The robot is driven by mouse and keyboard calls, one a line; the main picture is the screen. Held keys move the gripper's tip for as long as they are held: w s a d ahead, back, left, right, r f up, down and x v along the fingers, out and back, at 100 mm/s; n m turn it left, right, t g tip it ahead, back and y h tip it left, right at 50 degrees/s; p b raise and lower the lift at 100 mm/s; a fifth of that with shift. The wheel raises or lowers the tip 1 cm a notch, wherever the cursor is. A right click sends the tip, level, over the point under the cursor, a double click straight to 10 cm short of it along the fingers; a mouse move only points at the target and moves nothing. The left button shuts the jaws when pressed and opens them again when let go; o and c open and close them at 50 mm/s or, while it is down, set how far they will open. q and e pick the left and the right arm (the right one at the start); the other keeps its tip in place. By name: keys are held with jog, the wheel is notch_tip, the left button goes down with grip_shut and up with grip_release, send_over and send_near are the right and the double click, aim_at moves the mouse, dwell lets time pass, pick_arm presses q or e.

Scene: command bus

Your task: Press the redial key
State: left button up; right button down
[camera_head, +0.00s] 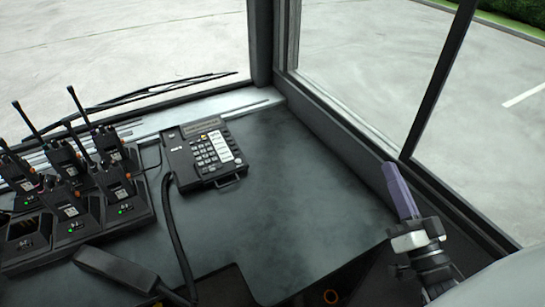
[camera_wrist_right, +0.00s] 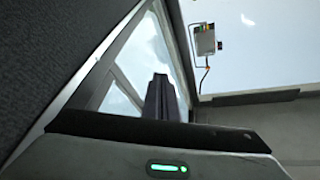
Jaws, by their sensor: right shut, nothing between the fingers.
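A black desk phone (camera_head: 205,152) sits on the dark dashboard top, with a small display, a number pad and a column of white keys on its right side. The redial key cannot be told apart at this size. The phone's handset (camera_head: 118,268) lies off the cradle at the front edge, its cord running along the phone's left. My right gripper (camera_head: 391,168) is raised at the right of the head view, well apart from the phone, its purple fingers shut and empty. Its fingers also show in the right wrist view (camera_wrist_right: 158,98), pointing towards a window. My left gripper is out of view.
Several handheld radios (camera_head: 78,165) with antennas stand in a charger (camera_head: 88,238) left of the phone. The dashboard (camera_head: 290,200) is clear between phone and right gripper. A window pillar (camera_head: 440,80) and sill border the right side.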

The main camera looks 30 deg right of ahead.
jog(key=w+a+g+y, duration=0.1)
jog(key=w+a+y, duration=0.15)
jog(key=w, duration=0.45)
jog(key=w+a+m+g+y, duration=0.1)
jog(key=w+a, duration=0.3)
jog(key=w, duration=0.3)
jog(key=w+a+g+y, duration=0.1)
jog(key=w+a, duration=0.3)
jog(key=w, duration=0.3)
jog(key=w+a+n+g+y+p, duration=0.1)
jog(key=w+a+n+g+y, duration=0.1)
jog(key=w+a+n+g, duration=0.1)
jog(key=w+a+r+n+g+y+p, duration=0.1)
jog(key=w+a+n+g+y, duration=0.2)
jog(key=a+n+g, duration=0.2)
jog(key=a+g, duration=0.2)
jog(key=a, duration=0.2)
jog(key=shift+w+a+r+g, duration=0.2)
jog(key=shift+w+a+g, duration=0.1)
jog(key=shift+w+g, duration=0.1)
jog(key=shift+f, duration=0.15)
